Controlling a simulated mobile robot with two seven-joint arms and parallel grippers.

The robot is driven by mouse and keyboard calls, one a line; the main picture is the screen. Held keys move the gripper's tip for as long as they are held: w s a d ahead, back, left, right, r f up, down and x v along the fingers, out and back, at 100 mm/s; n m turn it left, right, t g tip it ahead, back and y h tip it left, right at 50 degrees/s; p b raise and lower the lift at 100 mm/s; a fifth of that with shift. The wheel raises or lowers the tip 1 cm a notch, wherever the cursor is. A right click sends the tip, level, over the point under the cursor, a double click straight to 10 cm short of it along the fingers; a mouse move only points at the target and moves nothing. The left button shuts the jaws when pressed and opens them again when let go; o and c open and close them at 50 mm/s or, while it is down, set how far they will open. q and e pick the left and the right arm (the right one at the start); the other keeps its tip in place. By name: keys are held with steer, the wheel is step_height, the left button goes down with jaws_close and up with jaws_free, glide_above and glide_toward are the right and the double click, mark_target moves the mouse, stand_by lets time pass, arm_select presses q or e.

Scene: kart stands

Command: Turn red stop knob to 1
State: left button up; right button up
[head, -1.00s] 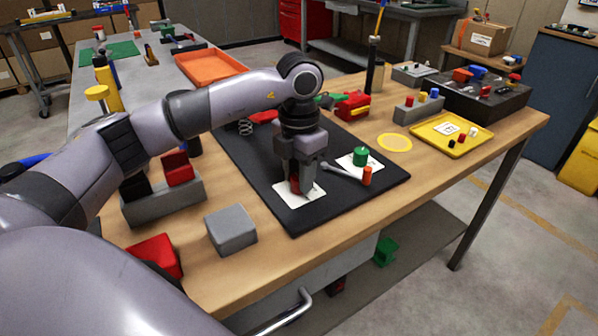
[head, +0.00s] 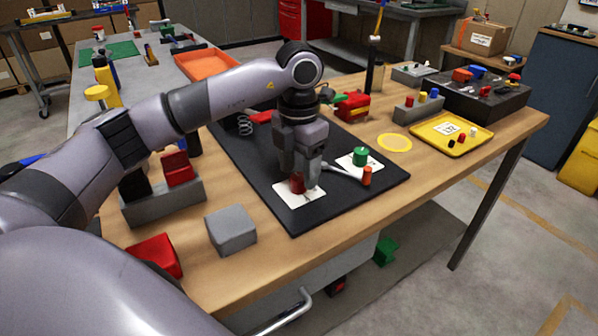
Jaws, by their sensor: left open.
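The red stop knob (head: 297,183) stands on a white card (head: 299,197) near the front left of the black mat (head: 342,214). The markings on the card are too small to read. My left gripper (head: 303,180) points down just behind and above the knob, with its fingers apart. The knob's front side shows clear; whether a finger touches its back I cannot tell. My right gripper is not in view.
A grey block (head: 231,230) lies left of the mat. A yellow tray (head: 431,143) is at the right.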

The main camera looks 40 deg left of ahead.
mark_target(299, 176)
arm_select(q)
step_height(299, 176, up, 6)
steer(key=shift+f, duration=0.15)
stand_by(0.5)
